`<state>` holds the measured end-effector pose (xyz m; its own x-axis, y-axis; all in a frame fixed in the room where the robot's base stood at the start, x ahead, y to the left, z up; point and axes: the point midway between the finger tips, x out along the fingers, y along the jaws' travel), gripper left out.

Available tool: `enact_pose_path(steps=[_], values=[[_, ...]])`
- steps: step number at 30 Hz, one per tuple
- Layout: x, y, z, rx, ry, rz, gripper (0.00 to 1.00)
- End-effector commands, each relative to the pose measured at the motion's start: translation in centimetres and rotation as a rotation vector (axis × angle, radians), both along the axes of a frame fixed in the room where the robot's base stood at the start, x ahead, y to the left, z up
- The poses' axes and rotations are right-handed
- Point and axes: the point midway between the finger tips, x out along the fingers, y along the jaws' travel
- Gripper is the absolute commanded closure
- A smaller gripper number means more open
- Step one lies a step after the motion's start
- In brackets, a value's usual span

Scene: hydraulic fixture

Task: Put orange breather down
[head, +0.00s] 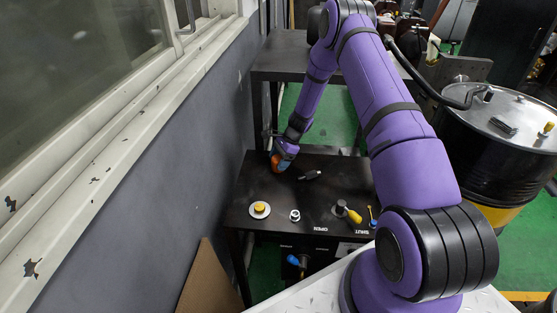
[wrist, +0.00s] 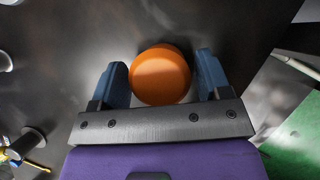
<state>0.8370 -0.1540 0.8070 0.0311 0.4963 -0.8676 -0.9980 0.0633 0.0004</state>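The orange breather (wrist: 160,75) shows a round orange top between the two blue fingers of my gripper (wrist: 163,78) in the wrist view. A narrow gap shows between the breather and the fingers, so the gripper looks open around it. In the head view my gripper (head: 284,158) points down at the back left of the dark table (head: 250,188), near the wall. Orange (head: 276,162) shows at its tip. The underside of the breather is hidden, so I cannot tell whether it rests on the table.
A small dark part (head: 310,175) lies right of the gripper. A yellow button on a white disc (head: 260,209), a white ring (head: 295,215) and a yellow-handled valve (head: 350,212) stand nearer the front. A grey wall (head: 200,130) borders the left; a black drum (head: 490,150) stands right.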

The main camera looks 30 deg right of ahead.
Motion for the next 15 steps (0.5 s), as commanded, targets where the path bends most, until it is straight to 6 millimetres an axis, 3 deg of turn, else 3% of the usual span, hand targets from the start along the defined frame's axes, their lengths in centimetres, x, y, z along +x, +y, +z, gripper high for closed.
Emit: enact_pose_path(steps=[10, 15], values=[[0.0, 0.0, 0.2, 0.000, 0.000, 0.000, 0.18], [0.0, -0.7, 1.5, -0.002, -0.002, -0.001, 0.18]])
